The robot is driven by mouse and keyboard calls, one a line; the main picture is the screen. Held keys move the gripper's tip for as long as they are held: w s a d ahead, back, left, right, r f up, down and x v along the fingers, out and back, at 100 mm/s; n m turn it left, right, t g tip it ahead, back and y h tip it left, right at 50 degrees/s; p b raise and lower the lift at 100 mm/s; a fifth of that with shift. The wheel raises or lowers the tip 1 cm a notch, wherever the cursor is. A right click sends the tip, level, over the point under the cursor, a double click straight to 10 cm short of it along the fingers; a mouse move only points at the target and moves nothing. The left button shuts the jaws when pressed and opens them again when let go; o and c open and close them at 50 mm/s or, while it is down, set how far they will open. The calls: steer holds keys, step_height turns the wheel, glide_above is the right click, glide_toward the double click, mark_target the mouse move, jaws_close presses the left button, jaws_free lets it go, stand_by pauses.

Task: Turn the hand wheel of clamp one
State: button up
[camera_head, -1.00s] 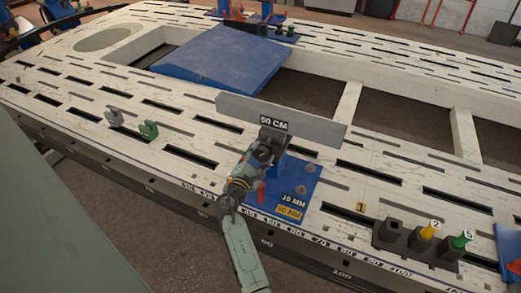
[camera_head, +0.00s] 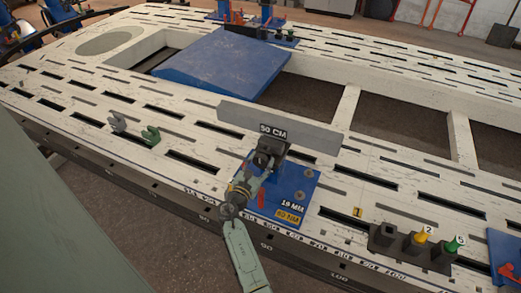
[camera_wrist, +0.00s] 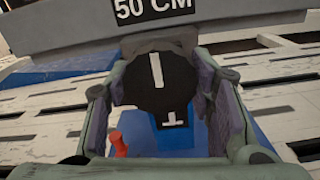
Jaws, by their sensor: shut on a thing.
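The clamp stands on a blue plate (camera_head: 300,178) marked 19 MM and 50 MM, behind my gripper. Its black hand wheel (camera_wrist: 165,88) sits between my gripper's fingers in the wrist view and carries a white line on its face. A second white mark shows below it on a dark block (camera_wrist: 172,119). My gripper (camera_wrist: 160,92) is shut on the wheel, with one finger on each side. In the head view my gripper (camera_head: 262,168) covers most of the wheel. A small red handle (camera_wrist: 118,143) shows low between the fingers, towards the left one.
A long grey bar (camera_head: 310,133) labelled 50 CM stands just behind the clamp. A yellow tag (camera_head: 357,211) marked 1 lies to the right. A dark holder (camera_head: 384,240) with yellow and green pegs stands further right. Green (camera_head: 151,136) and grey (camera_head: 117,123) brackets stand left.

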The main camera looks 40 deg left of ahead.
stand_by(0.5)
steer(key=o, duration=1.2)
steer(key=shift+c, duration=0.2)
steer(key=shift+s, duration=0.1)
steer(key=v, duration=1.2)
